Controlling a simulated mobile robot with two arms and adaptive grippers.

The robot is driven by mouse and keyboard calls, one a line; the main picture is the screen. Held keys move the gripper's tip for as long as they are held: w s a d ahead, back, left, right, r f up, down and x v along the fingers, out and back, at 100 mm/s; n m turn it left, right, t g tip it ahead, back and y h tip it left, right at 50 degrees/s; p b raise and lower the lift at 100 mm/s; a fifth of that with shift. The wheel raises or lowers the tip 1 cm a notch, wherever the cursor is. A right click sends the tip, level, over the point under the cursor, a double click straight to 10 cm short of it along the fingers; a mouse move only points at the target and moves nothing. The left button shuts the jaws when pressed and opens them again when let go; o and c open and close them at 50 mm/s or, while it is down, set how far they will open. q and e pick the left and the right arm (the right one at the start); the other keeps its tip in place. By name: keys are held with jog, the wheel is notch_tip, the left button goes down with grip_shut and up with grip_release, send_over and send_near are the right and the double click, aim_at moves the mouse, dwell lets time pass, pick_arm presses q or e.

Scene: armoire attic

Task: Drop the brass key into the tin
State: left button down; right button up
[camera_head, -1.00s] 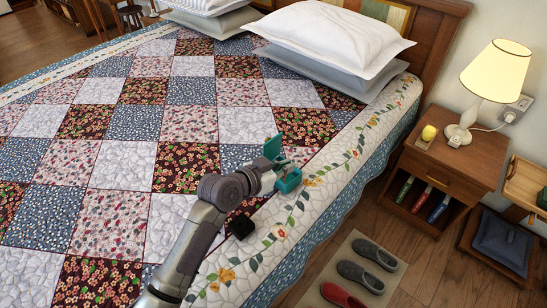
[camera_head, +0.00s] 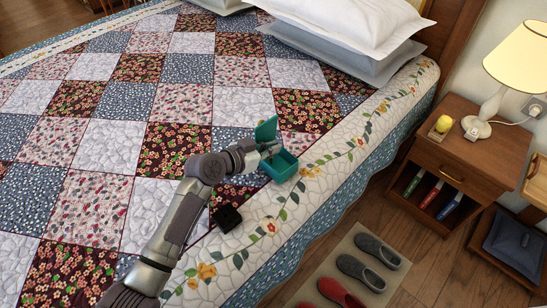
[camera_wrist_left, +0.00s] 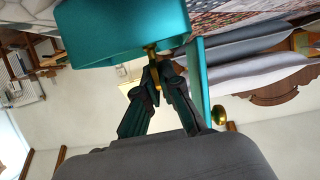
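The teal tin (camera_head: 285,170) sits on the patchwork quilt near the bed's right side, its lid (camera_head: 266,131) standing open. My left gripper (camera_head: 268,151) is at the tin's rim, beside the raised lid. In the left wrist view the gripper (camera_wrist_left: 155,70) has its fingertips together on a small brass piece, which looks like the brass key (camera_wrist_left: 150,52). The key's far end is against or in front of the tin's wall (camera_wrist_left: 110,45); contact is unclear. The lid (camera_wrist_left: 200,75) shows with a brass knob (camera_wrist_left: 219,115). My right gripper is out of view.
Pillows (camera_head: 345,35) are at the head of the bed. A nightstand (camera_head: 465,155) with a lamp (camera_head: 515,60) stands to the right. Slippers lie on a mat (camera_head: 330,275) on the floor.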

pick_arm(q)
jog(key=c, duration=1.2)
grip_release()
jog(key=shift+f, duration=0.15)
jog(key=shift+c, duration=0.2)
jog(key=shift+a, duration=0.1)
jog(key=v, duration=1.2)
